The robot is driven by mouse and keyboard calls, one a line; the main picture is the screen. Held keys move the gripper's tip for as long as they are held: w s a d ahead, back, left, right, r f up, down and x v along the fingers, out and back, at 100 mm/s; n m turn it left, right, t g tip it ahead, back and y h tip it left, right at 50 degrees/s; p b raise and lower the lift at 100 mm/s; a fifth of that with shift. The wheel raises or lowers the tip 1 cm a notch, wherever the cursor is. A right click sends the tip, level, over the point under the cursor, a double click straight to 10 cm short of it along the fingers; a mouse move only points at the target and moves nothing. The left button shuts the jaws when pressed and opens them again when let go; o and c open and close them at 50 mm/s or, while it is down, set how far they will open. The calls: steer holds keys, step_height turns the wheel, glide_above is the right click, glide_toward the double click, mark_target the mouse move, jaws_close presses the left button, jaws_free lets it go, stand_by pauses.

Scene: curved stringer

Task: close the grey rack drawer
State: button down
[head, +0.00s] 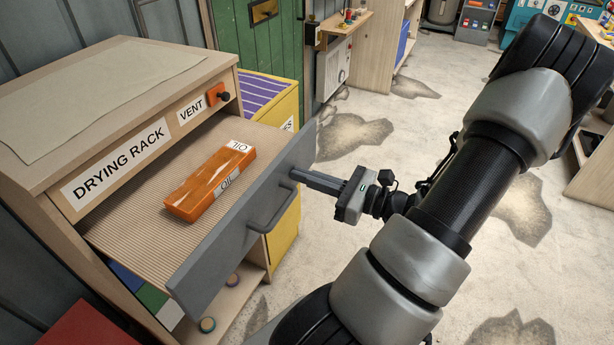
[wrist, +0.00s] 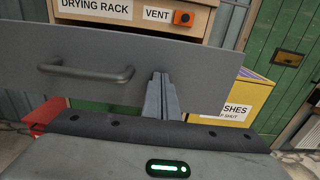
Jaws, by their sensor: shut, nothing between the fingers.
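The grey rack drawer (head: 225,245) of the wooden cabinet labelled DRYING RACK stands pulled out, with its ribbed tray showing. Its grey front also fills much of the wrist view (wrist: 120,62). A bar handle (head: 272,208) is on the front. An orange block labelled OIL (head: 210,182) lies on the tray. My gripper (head: 294,175) is shut and empty. Its fingertips are at the outer face of the drawer front, beside the handle, toward the far end. I cannot tell whether they touch it. In the wrist view the fingers (wrist: 158,78) are right of the handle (wrist: 85,72).
An orange vent knob (head: 216,94) is on the cabinet face above the drawer. A yellow bin (head: 283,105) stands close behind the drawer's far end. Under the drawer is an open shelf with several small items. The concrete floor to the right is mostly clear.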

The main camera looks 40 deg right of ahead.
mark_target(219, 145)
steer(key=x, duration=2.3)
steer(key=shift+w+a+p, duration=0.1)
steer(key=shift+a+p, duration=0.05)
steer(key=shift+p, duration=0.15)
steer(key=shift+w+a, duration=0.1)
steer(key=shift+w, duration=0.15)
steer(key=shift+w+r, duration=0.1)
steer(key=shift+r, duration=0.2)
